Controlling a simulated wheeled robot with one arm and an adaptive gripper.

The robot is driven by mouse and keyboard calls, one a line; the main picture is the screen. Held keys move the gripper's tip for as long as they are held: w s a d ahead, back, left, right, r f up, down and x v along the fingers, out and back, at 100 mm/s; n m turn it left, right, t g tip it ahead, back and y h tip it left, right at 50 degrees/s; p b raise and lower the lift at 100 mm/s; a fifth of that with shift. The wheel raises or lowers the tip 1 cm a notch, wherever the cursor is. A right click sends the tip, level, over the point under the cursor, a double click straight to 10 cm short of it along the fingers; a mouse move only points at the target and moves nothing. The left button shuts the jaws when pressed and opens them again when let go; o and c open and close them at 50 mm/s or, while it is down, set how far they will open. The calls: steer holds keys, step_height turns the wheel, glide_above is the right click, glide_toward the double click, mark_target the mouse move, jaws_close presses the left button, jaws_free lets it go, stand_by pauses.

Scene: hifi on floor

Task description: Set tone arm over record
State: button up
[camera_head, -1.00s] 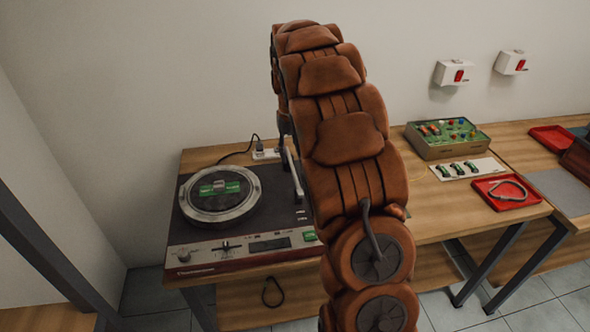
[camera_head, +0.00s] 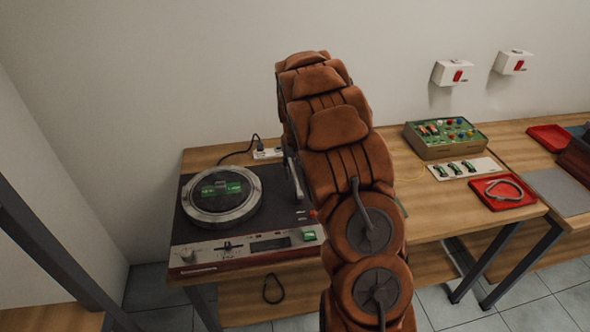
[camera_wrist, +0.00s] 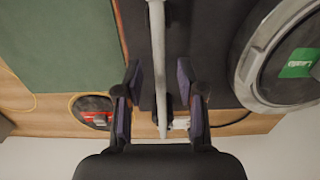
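The turntable (camera_head: 185,236) stands on the wooden table at the left. Its round platter (camera_head: 190,203) carries a dark disc with a green label (camera_head: 232,187); the platter also shows at the right of the wrist view (camera_wrist: 246,78). The tone arm, a thin pale rod (camera_wrist: 158,45), runs lengthwise in the wrist view, to the side of the platter. My gripper (camera_wrist: 159,97) is open, with one finger on each side of the rod. Both fingers look apart from it. In the head view my arm hides most of the gripper and the tone arm.
A power strip (camera_head: 268,153) with a plug lies behind the turntable. To the right are a green-topped box (camera_head: 440,140), a white plate with green parts (camera_head: 476,167) and a red tray (camera_head: 487,199). Two white boxes hang on the wall.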

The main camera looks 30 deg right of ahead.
steer(key=shift+f, duration=0.15)
steer(key=shift+c, duration=0.4)
jaws_close()
